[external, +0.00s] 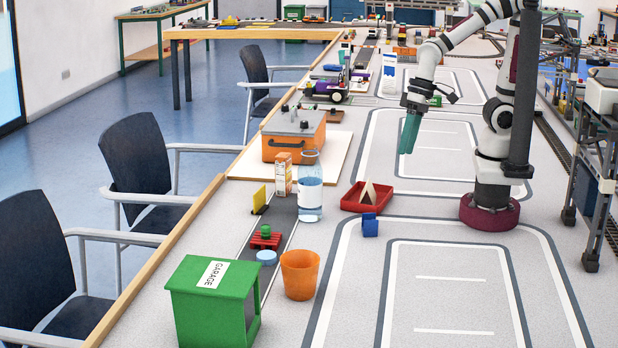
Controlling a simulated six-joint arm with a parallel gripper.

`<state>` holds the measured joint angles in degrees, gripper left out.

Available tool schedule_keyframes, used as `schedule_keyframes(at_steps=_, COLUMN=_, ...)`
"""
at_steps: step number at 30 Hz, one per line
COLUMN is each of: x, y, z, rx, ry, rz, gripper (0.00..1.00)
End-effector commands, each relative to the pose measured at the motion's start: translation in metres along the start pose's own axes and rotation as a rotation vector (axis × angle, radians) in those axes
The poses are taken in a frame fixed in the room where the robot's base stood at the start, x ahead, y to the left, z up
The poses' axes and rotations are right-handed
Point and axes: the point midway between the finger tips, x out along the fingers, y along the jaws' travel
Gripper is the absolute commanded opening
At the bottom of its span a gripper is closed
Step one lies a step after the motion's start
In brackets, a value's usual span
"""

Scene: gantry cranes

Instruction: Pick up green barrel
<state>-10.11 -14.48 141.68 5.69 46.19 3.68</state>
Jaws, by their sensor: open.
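A small green round piece, which looks like the green barrel (266,230), sits on a small red pallet (265,241) at the lower left of the table. My gripper (406,151) has teal fingers and hangs over the road mat at the upper middle, pointing down. It is open, and I see nothing held in it. It is well apart from the green piece, up and to the right of it. Another small green item (436,101) shows behind my gripper; its shape is too small to tell.
Around the pallet stand a green garage box (213,303), an orange cup (300,276), a light blue disc (266,257), a water bottle (310,190) and a yellow piece (260,198). A red tray (367,199) and blue block (370,225) lie between it and my gripper. The front right mat is clear.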

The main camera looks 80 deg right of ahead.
Motion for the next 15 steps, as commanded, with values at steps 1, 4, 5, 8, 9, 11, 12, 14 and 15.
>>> schedule_keyframes(at_steps=1, x=0.027, y=-0.030, z=-0.022, rx=-0.049, ry=0.057, rz=-0.041, gripper=0.65)
schedule_keyframes(at_steps=4, x=0.082, y=-0.088, z=-0.070, rx=-0.109, ry=0.261, rz=-0.108, gripper=0.65)
schedule_keyframes(at_steps=5, x=0.098, y=-0.101, z=-0.081, rx=-0.124, ry=0.329, rz=-0.114, gripper=0.65)
schedule_keyframes(at_steps=8, x=0.146, y=-0.131, z=-0.103, rx=-0.189, ry=0.561, rz=-0.088, gripper=0.65)
schedule_keyframes(at_steps=9, x=0.159, y=-0.137, z=-0.107, rx=-0.223, ry=0.649, rz=-0.066, gripper=0.65)
schedule_keyframes(at_steps=11, x=0.174, y=-0.142, z=-0.108, rx=-0.282, ry=0.766, rz=-0.028, gripper=0.65)
schedule_keyframes(at_steps=12, x=0.181, y=-0.144, z=-0.107, rx=-0.319, ry=0.832, rz=-0.005, gripper=0.65)
schedule_keyframes(at_steps=14, x=0.187, y=-0.146, z=-0.104, rx=-0.371, ry=0.907, rz=0.023, gripper=0.65)
schedule_keyframes(at_steps=15, x=0.189, y=-0.146, z=-0.103, rx=-0.395, ry=0.943, rz=0.036, gripper=0.65)
